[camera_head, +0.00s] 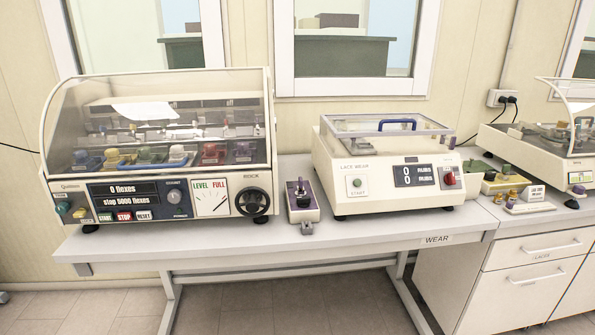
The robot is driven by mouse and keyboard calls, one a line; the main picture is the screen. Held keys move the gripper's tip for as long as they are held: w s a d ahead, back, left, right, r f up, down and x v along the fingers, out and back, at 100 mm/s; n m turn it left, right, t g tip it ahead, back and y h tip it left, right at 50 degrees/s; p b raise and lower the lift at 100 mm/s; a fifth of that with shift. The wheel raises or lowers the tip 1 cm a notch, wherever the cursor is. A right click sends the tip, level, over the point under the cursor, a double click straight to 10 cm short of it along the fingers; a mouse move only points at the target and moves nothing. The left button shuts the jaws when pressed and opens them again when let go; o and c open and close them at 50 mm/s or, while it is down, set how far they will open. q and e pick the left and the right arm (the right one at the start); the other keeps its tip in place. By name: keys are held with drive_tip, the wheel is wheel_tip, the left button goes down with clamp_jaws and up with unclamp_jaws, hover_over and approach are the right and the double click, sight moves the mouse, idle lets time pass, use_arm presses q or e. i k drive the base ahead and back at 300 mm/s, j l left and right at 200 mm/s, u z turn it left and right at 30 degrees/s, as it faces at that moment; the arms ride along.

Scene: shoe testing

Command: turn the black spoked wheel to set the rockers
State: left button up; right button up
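The black spoked wheel (252,201) is on the front panel of the large cream machine (231,175), at its lower right corner under the word ROCK. A white dial (210,198) marked LEVEL and FULL is just left of the wheel, with a thin needle. Under the clear curved cover (160,105) several coloured blocks stand in a row, likely the rockers (180,155); their exact tilt is too small to tell. Neither of my grippers shows in the view.
The LACE WEAR machine (385,170) is further right. Another covered machine (550,140) and small items are at the far right.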

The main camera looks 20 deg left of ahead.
sight(252, 203)
drive_tip(key=u, duration=1.3)
